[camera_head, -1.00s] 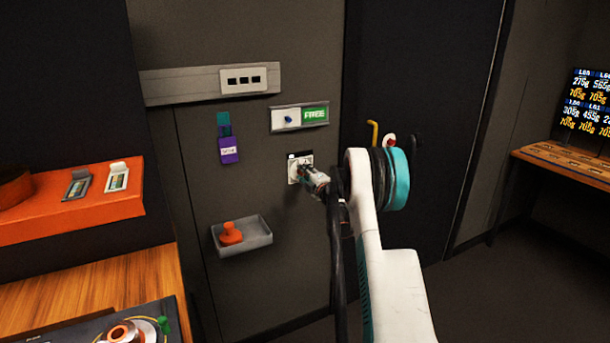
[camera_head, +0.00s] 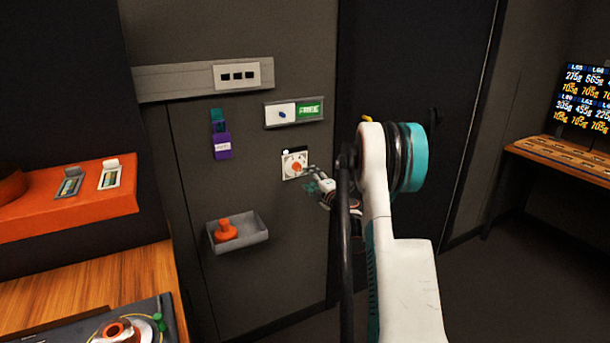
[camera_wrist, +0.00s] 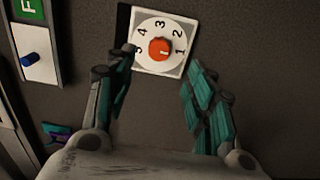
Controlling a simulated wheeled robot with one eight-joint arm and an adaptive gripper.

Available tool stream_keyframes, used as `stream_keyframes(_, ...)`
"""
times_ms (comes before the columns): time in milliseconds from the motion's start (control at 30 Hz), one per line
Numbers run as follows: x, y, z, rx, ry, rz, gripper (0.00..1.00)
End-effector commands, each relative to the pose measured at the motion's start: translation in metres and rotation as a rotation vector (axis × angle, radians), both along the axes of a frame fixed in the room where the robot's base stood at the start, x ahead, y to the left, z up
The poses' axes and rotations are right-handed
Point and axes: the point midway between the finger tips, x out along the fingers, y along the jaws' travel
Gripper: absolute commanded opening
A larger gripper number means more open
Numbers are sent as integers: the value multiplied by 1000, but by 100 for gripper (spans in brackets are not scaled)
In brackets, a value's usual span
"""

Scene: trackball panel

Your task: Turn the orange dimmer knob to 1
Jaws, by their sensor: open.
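The orange dimmer knob (camera_wrist: 160,49) sits on a white dial plate (camera_wrist: 141,30) numbered 1 to 5. A small pale mark on the knob is on its side towards the 1. The knob (camera_head: 298,167) and plate (camera_head: 287,170) also show on the wall in the head view. My gripper (camera_wrist: 160,68) is open and empty, its teal-padded fingers spread on either side of the knob's line and apart from it. In the head view my gripper (camera_head: 312,182) is just right of and below the plate. Nothing hides the knob in the wrist view.
A FREE sign with a blue knob (camera_head: 283,114) is above the dial. A purple holder (camera_head: 222,146) is to the left. A grey tray (camera_head: 250,240) with an orange object (camera_head: 226,230) is below left. A dark door is to the right.

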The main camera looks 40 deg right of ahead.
Motion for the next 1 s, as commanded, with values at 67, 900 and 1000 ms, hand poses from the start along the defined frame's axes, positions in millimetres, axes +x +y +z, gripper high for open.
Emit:
stream_keyframes(67, -11, 3, 0, 0, 0, 0, 49)
stream_keyframes(900, -24, 9, 6, 11, -7, -3, 49)
stream_keyframes(1000, -18, 21, 32, 63, -36, -20, 49)
